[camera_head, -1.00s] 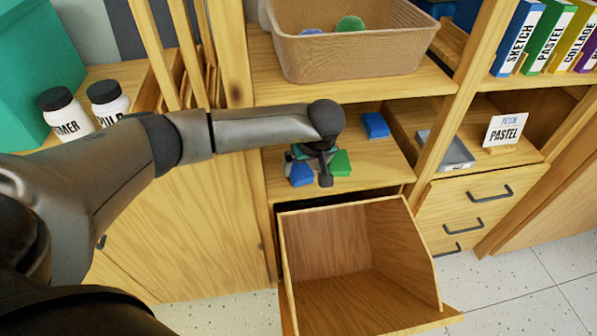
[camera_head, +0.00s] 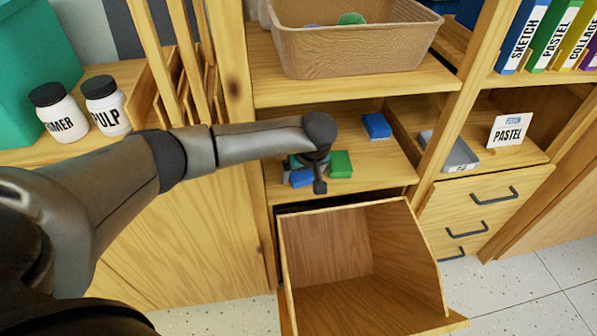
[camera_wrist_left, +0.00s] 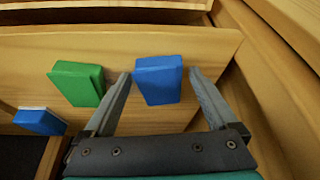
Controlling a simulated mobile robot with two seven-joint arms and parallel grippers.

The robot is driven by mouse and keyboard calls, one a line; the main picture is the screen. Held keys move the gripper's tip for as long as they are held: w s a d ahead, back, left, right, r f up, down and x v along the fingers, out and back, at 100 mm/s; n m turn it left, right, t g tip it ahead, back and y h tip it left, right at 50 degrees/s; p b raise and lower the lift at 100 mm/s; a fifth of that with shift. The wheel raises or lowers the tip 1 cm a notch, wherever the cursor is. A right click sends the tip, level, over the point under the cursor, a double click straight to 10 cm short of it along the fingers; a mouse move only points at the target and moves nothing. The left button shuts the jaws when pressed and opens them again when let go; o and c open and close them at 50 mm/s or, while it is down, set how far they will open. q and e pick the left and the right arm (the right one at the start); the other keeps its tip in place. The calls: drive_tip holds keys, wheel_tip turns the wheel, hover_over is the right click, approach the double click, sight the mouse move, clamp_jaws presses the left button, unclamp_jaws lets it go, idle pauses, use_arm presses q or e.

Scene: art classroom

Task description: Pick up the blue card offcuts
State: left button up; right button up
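My left gripper (camera_head: 308,182) is low over the middle shelf, with its fingers open. In the left wrist view the two fingers (camera_wrist_left: 160,80) stand on either side of a blue card offcut (camera_wrist_left: 158,84), a small block, with no clear grip on it. In the head view this blue offcut (camera_head: 302,178) is partly hidden by the gripper. A second blue offcut (camera_head: 376,126) lies farther back on the same shelf, to the right; it also shows at the left of the wrist view (camera_wrist_left: 40,121). My right gripper is not in view.
A green block (camera_head: 341,164) lies close beside the gripper, outside one finger. A wicker-like bin (camera_head: 350,50) stands on the shelf above. An open, empty wooden drawer (camera_head: 330,245) juts out below. A grey tray (camera_head: 455,155) and a PASTEL card (camera_head: 507,131) are to the right.

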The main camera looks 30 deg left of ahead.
use_arm(q)
drive_tip(key=c, duration=1.2)
drive_tip(key=shift+r, duration=0.1)
